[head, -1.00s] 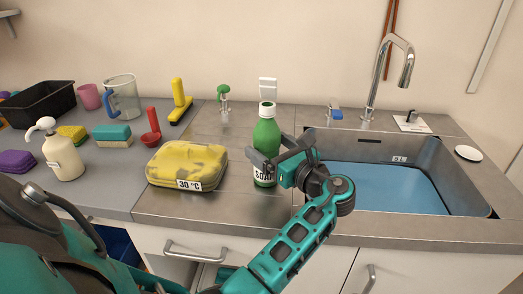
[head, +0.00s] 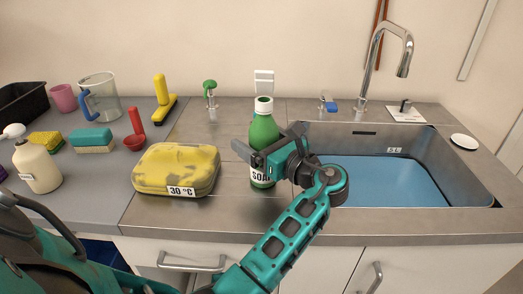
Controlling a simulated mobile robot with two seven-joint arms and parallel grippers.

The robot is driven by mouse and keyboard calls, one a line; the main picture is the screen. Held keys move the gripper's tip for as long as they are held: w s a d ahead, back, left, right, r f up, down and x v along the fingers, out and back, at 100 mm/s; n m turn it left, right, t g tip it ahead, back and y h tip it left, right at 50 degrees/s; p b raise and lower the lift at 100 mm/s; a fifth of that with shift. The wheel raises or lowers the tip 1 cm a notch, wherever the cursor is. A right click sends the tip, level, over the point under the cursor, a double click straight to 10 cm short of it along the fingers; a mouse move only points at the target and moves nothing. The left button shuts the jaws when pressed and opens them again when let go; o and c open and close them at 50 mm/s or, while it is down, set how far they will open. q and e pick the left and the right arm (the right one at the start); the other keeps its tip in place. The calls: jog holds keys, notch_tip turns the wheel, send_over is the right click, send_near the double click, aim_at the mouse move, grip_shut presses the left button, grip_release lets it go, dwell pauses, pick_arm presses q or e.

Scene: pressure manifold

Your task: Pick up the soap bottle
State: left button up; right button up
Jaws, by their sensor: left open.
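The soap bottle (head: 264,129) is green with a white cap and a white label reading "SOA", the rest hidden by my gripper. It stands upright on the metal counter just left of the sink. My left gripper (head: 256,147) is open at the bottle's mid-height, reaching in from the right. One dark finger crosses in front of the bottle. The other finger is partly hidden, and I cannot tell whether either touches the bottle. My right gripper is not in view.
A sink (head: 470,196) with blue water is on the right. A cream pump bottle (head: 37,168), sponges and a jug (head: 101,98) stand left.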

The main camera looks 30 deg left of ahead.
pick_arm(q)
jog(key=shift+c, duration=0.4)
jog(key=c, duration=1.2)
jog(key=shift+c, duration=0.5)
jog(key=shift+r, duration=0.2)
